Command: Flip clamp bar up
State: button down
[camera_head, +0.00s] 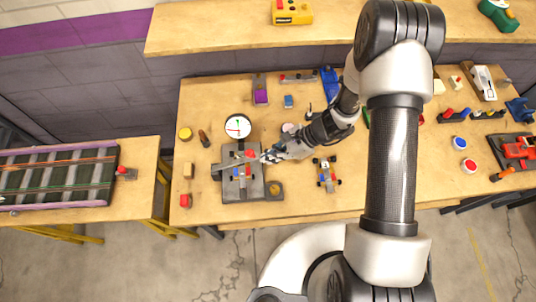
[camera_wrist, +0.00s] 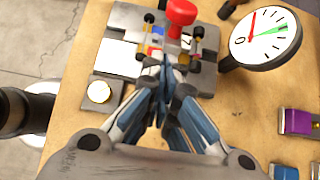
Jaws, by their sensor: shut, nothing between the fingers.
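The grey fixture plate (camera_head: 231,196) lies on the left part of the workbench. A small slot car with blue, red and yellow parts (camera_head: 240,174) sits on it; the car also shows in the wrist view (camera_wrist: 157,40). A red knob (camera_head: 250,154) stands at the fixture's upper part, and it rises large in the wrist view (camera_wrist: 181,12). I cannot clearly make out the clamp bar near the knob. My gripper (camera_head: 264,157) is shut and empty, just right of the knob. In the wrist view my fingertips (camera_wrist: 165,68) partly hide the car and fixture.
A round dial gauge (camera_head: 238,126) stands behind the fixture. Another small car (camera_head: 327,174) lies to the right. A purple block (camera_head: 261,93) and blue block (camera_head: 288,101) lie farther back. Bare bench shows between the fixture and that second car.

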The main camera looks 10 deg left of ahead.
aim_at(252, 153)
jog(key=a+r+h+p, duration=0.1)
jog(key=r+h+p, duration=0.1)
jog(key=r+p, duration=0.1)
jog(key=s+a+r+t+h+p, duration=0.1)
jog(key=a+r+h+p, duration=0.1)
jog(key=r+p, duration=0.1)
jog(key=a+r+h+p, duration=0.1)
jog(key=a+r+p, duration=0.1)
jog(key=r+p, duration=0.1)
jog(key=shift+s+a+r+h+p, duration=0.1)
jog(key=shift+s+a+h+p, duration=0.15)
jog(key=shift+h+p, duration=0.25)
jog(key=s+a+r+p, duration=0.2)
jog(key=a+r+p, duration=0.2)
jog(key=a, duration=0.5)
jog(key=shift+p, duration=1.3)
